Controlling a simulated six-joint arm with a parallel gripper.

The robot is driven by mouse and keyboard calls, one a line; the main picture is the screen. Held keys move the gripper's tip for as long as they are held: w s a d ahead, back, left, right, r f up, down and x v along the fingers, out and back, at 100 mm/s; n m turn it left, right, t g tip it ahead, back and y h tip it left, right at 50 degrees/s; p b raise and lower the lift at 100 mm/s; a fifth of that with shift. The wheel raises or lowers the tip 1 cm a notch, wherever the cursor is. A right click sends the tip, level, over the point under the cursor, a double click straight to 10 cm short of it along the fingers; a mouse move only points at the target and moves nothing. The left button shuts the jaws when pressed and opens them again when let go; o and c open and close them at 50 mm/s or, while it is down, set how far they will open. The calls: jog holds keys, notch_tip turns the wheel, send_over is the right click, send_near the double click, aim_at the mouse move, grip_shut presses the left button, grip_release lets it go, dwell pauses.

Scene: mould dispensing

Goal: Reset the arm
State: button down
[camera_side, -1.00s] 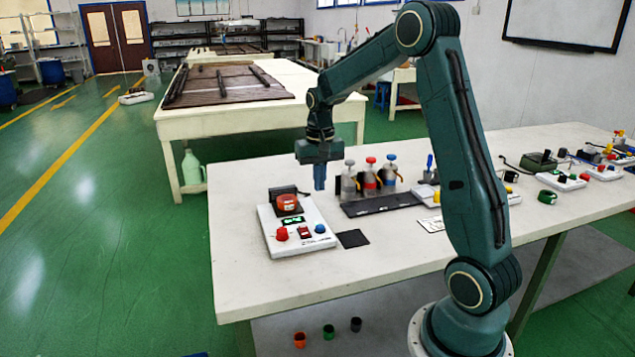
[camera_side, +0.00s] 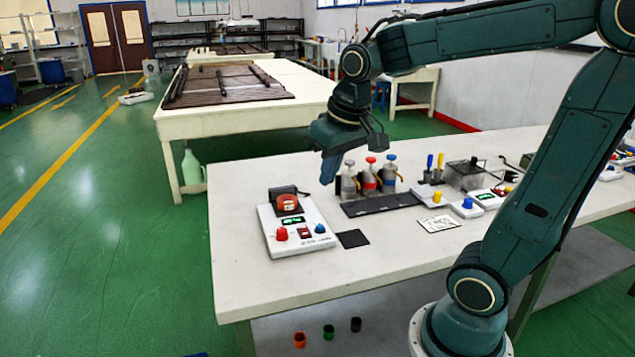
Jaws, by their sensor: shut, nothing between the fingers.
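My gripper (camera_side: 327,180) is shut and empty, with its blue fingers pointing down and slightly left. The dispensers have a white-topped one (camera_side: 348,182), a red-topped one (camera_side: 371,177) and a blue-topped one (camera_side: 390,174). The fingertips overlap the edge of the white-topped dispenser in the picture; I cannot tell whether they touch. My arm reaches in from the right, its upper part cut off by the top edge of the frame.
A white control box (camera_side: 298,240) with a red reel and knobs stands at the table's left. A black square pad (camera_side: 353,239) lies beside it. A printed card (camera_side: 439,224), screwdrivers (camera_side: 435,162) and a clear box (camera_side: 465,175) are to the right. The front of the table is clear.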

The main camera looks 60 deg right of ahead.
jog(key=s+a+n+t, duration=0.2)
jog(key=s+a, duration=0.4)
jog(key=s, duration=0.4)
jog(key=shift+s+a+f+n+y, duration=0.2)
jog(key=shift+n+y, duration=0.2)
jog(key=shift+n, duration=0.4)
